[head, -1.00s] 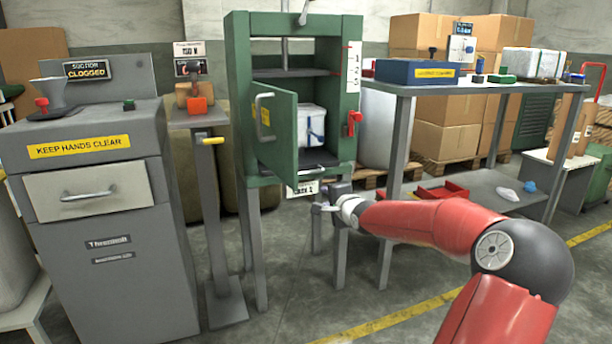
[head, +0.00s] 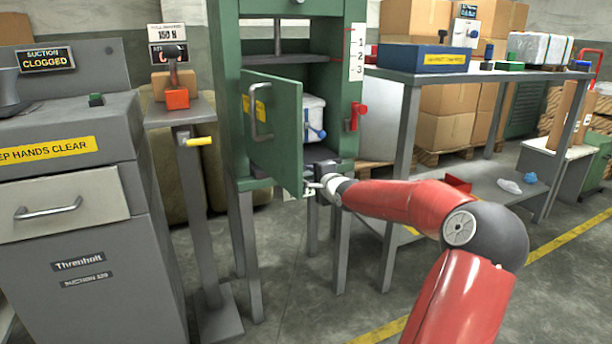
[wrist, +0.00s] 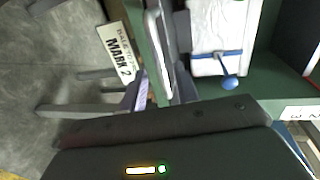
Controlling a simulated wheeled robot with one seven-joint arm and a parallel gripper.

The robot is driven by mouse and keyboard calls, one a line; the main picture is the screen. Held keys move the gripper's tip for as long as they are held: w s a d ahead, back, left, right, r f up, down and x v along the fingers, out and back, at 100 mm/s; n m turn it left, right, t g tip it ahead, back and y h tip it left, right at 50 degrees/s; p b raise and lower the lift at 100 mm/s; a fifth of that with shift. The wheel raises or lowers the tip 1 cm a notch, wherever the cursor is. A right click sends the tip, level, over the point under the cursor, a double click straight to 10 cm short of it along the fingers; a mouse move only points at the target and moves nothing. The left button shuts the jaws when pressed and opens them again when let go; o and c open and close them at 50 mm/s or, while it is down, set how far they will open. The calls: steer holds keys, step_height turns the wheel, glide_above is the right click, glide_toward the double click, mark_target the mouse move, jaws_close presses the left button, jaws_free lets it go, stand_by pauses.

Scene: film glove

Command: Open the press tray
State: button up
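The green press (head: 228,120) stands in the middle of the head view, its front door (head: 285,135) swung part open toward me. The door has a grey bar handle (head: 258,110) and a yellow label. Inside, a white block (head: 314,112) with a blue strap and knob rests on a dark floor plate; it also shows in the wrist view (wrist: 212,35). I cannot make out a separate tray edge. My gripper (head: 312,187) is low at the press front, by the door's lower free corner. Its fingers are small and partly hidden, so contact and opening are unclear.
A grey machine (head: 90,220) with a handled drawer (head: 60,208) stands at left. A post (head: 195,210) with an orange block stands between it and the press. A grey table (head: 470,75) is at right. Floor is open in front.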

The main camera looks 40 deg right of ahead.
mark_target(308, 174)
steer(key=shift+x, duration=2.15)
steer(key=shift+c, duration=0.2)
jaws_close()
